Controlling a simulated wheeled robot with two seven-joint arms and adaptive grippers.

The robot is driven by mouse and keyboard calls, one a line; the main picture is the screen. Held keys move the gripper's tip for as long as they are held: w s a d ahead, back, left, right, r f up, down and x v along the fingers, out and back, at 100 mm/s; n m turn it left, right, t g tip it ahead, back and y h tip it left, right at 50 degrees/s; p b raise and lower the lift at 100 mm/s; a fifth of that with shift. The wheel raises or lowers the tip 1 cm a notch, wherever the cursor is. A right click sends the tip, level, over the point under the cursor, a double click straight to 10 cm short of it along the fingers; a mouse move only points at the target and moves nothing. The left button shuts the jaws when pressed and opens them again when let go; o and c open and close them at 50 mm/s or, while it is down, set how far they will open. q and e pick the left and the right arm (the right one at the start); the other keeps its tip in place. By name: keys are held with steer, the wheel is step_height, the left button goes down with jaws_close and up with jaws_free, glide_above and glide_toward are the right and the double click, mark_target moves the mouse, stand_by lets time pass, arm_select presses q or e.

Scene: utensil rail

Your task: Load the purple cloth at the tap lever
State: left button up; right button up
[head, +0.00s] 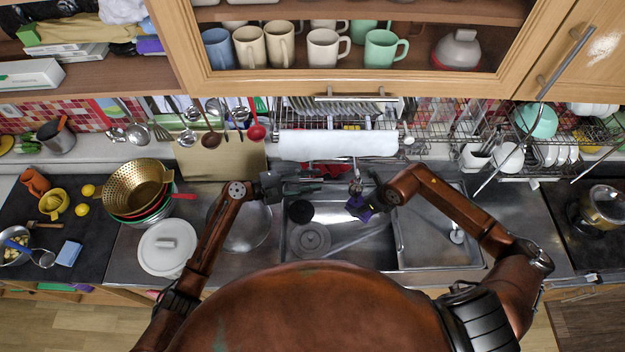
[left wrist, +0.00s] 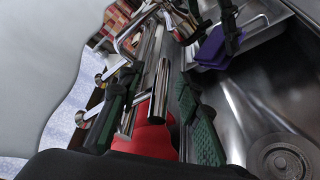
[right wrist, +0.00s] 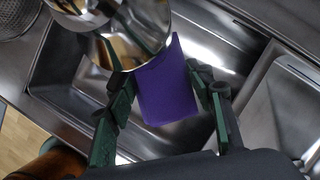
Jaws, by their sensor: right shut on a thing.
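The purple cloth (head: 358,207) hangs over the sink below the tap (head: 355,186). My right gripper (head: 371,203) is shut on it; in the right wrist view the cloth (right wrist: 165,88) shows between the two fingers. My left gripper (head: 318,181) is open at the back edge of the sink, left of the tap. In the left wrist view a chrome tap part (left wrist: 158,92) lies between its spread fingers; I cannot tell whether they touch it. The cloth (left wrist: 210,48) also shows there, apart from the left gripper. I cannot make out the lever clearly.
The sink (head: 340,250) holds a grey round lid and a black round piece. A red item (head: 325,169) lies behind the left gripper. A paper roll (head: 338,144) hangs under the dish rack.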

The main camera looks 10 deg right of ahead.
arm_select(q)
steer(key=shift+c, duration=0.4)
steer(key=shift+f, duration=0.1)
jaws_close()
